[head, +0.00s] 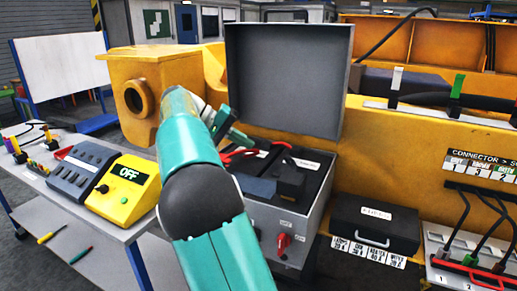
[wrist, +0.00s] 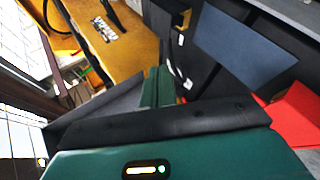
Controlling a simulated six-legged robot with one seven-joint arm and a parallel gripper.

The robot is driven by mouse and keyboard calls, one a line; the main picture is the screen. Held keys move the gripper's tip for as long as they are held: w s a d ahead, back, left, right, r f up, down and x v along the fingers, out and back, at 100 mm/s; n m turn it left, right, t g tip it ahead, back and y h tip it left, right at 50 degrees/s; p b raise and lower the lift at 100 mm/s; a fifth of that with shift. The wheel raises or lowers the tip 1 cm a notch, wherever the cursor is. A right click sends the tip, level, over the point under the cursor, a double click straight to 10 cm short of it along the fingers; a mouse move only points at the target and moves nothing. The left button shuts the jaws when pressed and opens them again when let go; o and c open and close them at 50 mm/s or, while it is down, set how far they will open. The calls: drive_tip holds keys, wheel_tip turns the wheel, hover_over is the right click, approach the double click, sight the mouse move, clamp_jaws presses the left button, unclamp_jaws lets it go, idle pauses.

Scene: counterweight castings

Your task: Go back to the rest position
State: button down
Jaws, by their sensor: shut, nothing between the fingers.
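My gripper (head: 238,138) is teal and sits at the end of my teal arm, above the left part of an open grey box (head: 262,218). The box's raised lid (head: 288,80) stands upright behind the gripper. In the wrist view my gripper's two green fingers (wrist: 158,78) lie together with nothing between them. The gripper appears clear of the black block (head: 291,181) inside the box. My arm hides part of the box's left side.
A table (head: 130,232) on the left bears a yellow unit (head: 122,188) reading OFF and a grey button panel (head: 83,170). A black case (head: 374,224) stands right of the box. A yellow machine (head: 420,155) with cables fills the back right.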

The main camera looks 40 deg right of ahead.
drive_tip(key=shift+f+v, duration=0.15)
drive_tip(key=shift+v, duration=0.65)
drive_tip(key=shift+f+v, duration=0.15)
drive_tip(key=shift+v, duration=0.6)
drive_tip(key=shift+a, duration=0.1)
drive_tip(key=s+a+f+n+t+y, duration=0.4)
drive_tip(key=s+a+f+t, duration=0.2)
drive_tip(key=s+a, duration=0.6)
drive_tip(key=s+a+f+n+t+y, duration=0.4)
drive_tip(key=s+a+f+t, duration=0.2)
drive_tip(key=s+a, duration=0.6)
drive_tip(key=shift+s+a+f+y, duration=0.35)
drive_tip(key=shift+a+f, duration=0.5)
drive_tip(key=shift+a, duration=0.25)
